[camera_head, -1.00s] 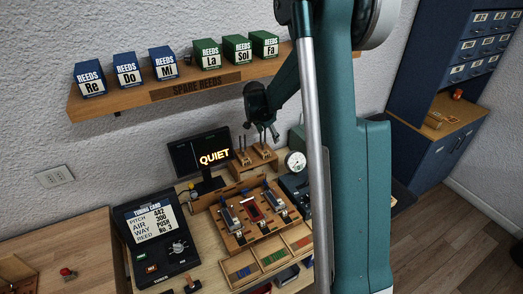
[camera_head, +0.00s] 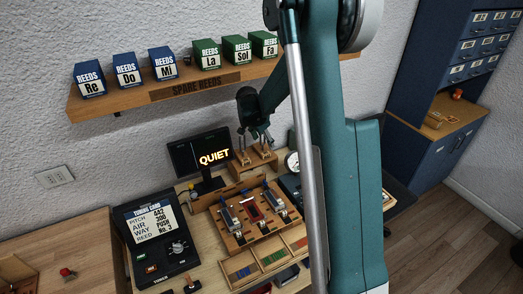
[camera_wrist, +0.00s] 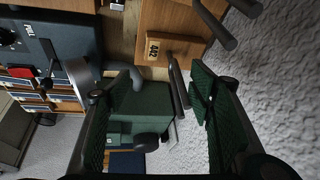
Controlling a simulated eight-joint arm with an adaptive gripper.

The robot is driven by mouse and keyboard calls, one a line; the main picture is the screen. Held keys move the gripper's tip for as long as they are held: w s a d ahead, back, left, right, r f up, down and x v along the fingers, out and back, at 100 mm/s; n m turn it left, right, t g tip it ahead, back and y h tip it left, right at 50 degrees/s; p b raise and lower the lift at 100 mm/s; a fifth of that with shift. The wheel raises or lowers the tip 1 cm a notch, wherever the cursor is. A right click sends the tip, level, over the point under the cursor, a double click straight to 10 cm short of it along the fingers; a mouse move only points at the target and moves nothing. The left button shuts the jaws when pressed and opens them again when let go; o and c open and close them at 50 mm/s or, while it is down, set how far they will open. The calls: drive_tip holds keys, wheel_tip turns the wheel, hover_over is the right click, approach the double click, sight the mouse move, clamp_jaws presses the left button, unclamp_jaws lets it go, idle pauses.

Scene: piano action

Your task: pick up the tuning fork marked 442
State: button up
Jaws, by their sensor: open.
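A wooden fork stand (camera_head: 262,161) sits at the back of the bench, beside the lit screen. In the wrist view a wooden block of the stand (camera_wrist: 183,50) bears a pale 442 tag (camera_wrist: 153,46). A dark grey fork (camera_wrist: 178,86) rises near that tag, its prongs towards the camera. Another grey fork (camera_wrist: 213,24) stands at the upper right of the wrist view. My gripper (camera_head: 255,139) is open and empty above the stand. In the wrist view its green-padded fingers (camera_wrist: 157,112) are spread, with the fork near the tag showing between them, nearer the right finger.
A screen reading QUIET (camera_head: 212,158) stands just left of the stand, and a round gauge (camera_head: 292,162) to its right. The spare reeds shelf (camera_head: 196,87) with reed boxes hangs above. A tuning card device (camera_head: 155,235) and a wooden reed tray (camera_head: 240,230) lie in front.

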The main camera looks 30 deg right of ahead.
sight(266, 151)
drive_tip(key=shift+d+f, duration=0.1)
drive_tip(key=shift+f, duration=0.25)
drive_tip(key=shift+p+x, duration=0.35)
drive_tip(key=shift+x, duration=2.3)
drive_tip(key=shift+w, duration=0.1)
drive_tip(key=shift+c, duration=0.2)
clamp_jaws()
